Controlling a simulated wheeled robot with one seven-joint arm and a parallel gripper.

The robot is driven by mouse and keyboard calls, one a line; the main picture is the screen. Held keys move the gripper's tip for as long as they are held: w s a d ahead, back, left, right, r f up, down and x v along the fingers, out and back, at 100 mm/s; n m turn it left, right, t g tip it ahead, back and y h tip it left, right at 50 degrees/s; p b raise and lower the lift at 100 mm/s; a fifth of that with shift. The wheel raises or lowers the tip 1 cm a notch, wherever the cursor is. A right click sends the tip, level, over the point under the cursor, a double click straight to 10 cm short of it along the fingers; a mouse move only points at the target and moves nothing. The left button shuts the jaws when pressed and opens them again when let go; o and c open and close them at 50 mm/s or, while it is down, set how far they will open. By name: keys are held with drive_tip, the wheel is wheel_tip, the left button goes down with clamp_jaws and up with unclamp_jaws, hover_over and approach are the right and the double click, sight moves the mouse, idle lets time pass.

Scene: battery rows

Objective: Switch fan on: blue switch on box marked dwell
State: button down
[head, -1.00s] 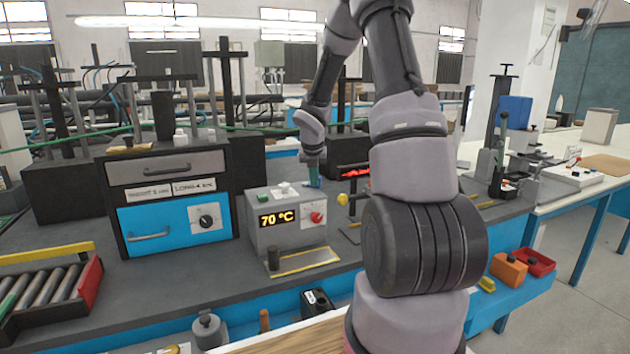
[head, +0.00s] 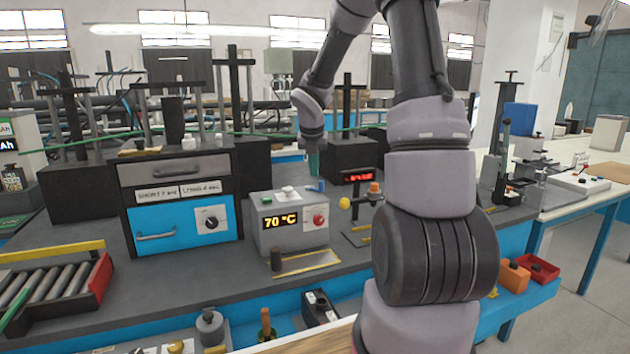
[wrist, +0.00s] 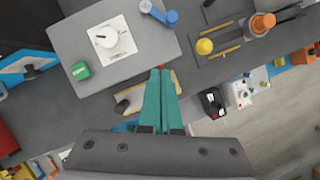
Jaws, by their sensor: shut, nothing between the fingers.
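A grey box (head: 262,238) with a glowing "70 °C" display and a red knob stands on the bench. On its top are a green switch (wrist: 79,71), a white plate with a white knob (wrist: 110,38) and a blue switch (head: 316,186). The blue switch also shows in the wrist view (wrist: 172,17), beyond my fingertips at the box's far edge. I cannot read a "dwell" mark on it. My gripper (head: 313,172) is shut and empty, its teal fingers above and behind the box's right part. The wrist view shows the closed fingertips (wrist: 160,70) over the box's edge.
A black oven-like cabinet (head: 180,200) with a blue door stands left of the box. A small unit with a red display (head: 359,177) stands behind it to the right. A yellow-edged plate (head: 306,262) lies in front, and a roller tray (head: 60,290) is at left.

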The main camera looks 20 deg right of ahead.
drive_tip(key=shift+v, duration=0.95)
drive_tip(key=s+a+r+m+t+y, duration=0.1)
drive_tip(key=s+a+r+m, duration=0.2)
drive_tip(key=s+m, duration=0.6)
drive_tip(key=s+a+r+m+t+y, duration=0.1)
drive_tip(key=s+a+r+m, duration=0.2)
drive_tip(key=s+r+m, duration=0.5)
drive_tip(key=s+a+r+m+t+y, duration=0.1)
drive_tip(key=s+r+m, duration=0.4)
drive_tip(key=s+m, duration=0.6)
drive_tip(key=a+m+y, duration=0.1)
drive_tip(key=a+m, duration=0.1)
drive_tip(key=m, duration=0.4)
drive_tip(key=shift+s+a+r+m, duration=0.2)
drive_tip(key=shift+r+m, duration=0.1)
drive_tip(key=shift+r, duration=0.05)
